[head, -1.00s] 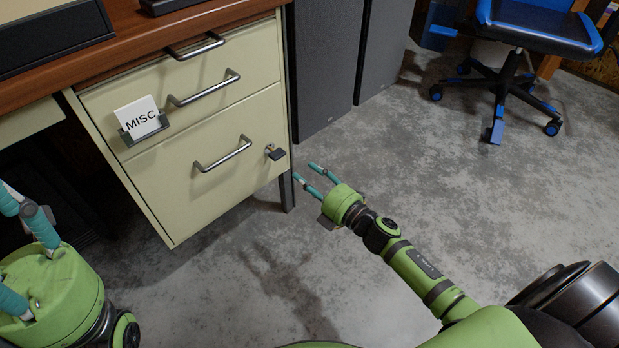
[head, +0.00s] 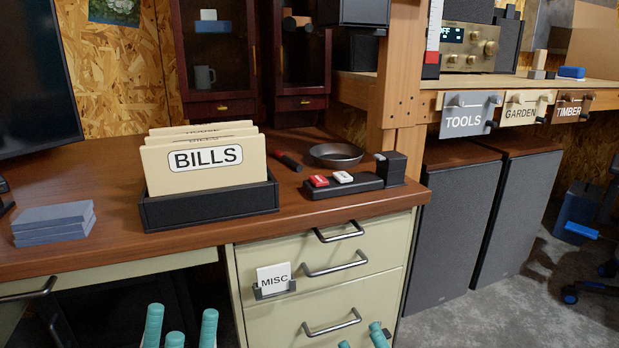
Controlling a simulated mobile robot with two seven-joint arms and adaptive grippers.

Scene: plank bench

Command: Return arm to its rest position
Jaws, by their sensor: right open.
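My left gripper (head: 181,325) shows only as teal fingertips at the bottom edge, in front of the dark space under the desk. The tips point up and stand apart, with nothing seen between them. My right gripper (head: 362,338) shows as teal fingertips at the bottom edge, in front of the lower drawer of the cream cabinet (head: 392,285). It is open and appears empty. The rest of both grippers and both arms are below the picture.
The wooden desk (head: 330,212) holds a black file box (head: 212,208) with folders, blue-grey slabs (head: 55,222), a dark bowl (head: 335,155) and a switch block (head: 343,186). The cabinet's drawers are shut, with protruding handles (head: 332,325). Tall grey speakers (head: 452,230) stand right. Floor (head: 500,318) shows lower right.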

